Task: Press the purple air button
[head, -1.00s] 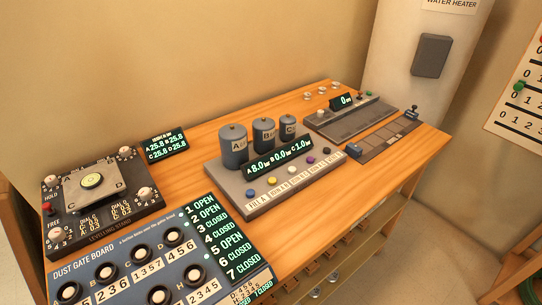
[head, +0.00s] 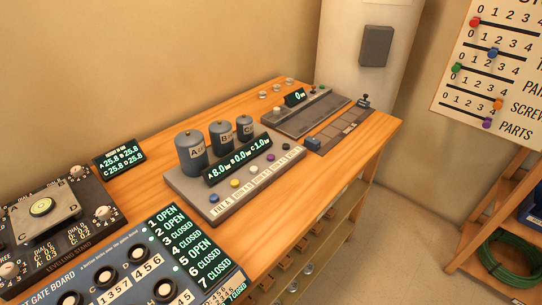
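The purple button (head: 271,157) is a small round knob on the grey tank panel (head: 184,190), in a row with a blue button (head: 213,198), a yellow button (head: 235,184), a white button (head: 254,170) and a black button (head: 286,147). Small labels too blurred to read fully run along the panel's front edge. Behind the buttons a display (head: 238,160) reads A 8.0, B 0.0, C 1.0. Three grey-blue tanks marked A (head: 191,154), B (head: 222,138) and C (head: 245,127) stand behind it. Neither of my grippers is in view.
The panel stands on a wooden bench (head: 330,168). A dust gate board (head: 130,272) and a levelling stand (head: 62,222) lie to its left. A grey device with a display (head: 305,108) and a slotted strip (head: 342,131) lie to its right.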

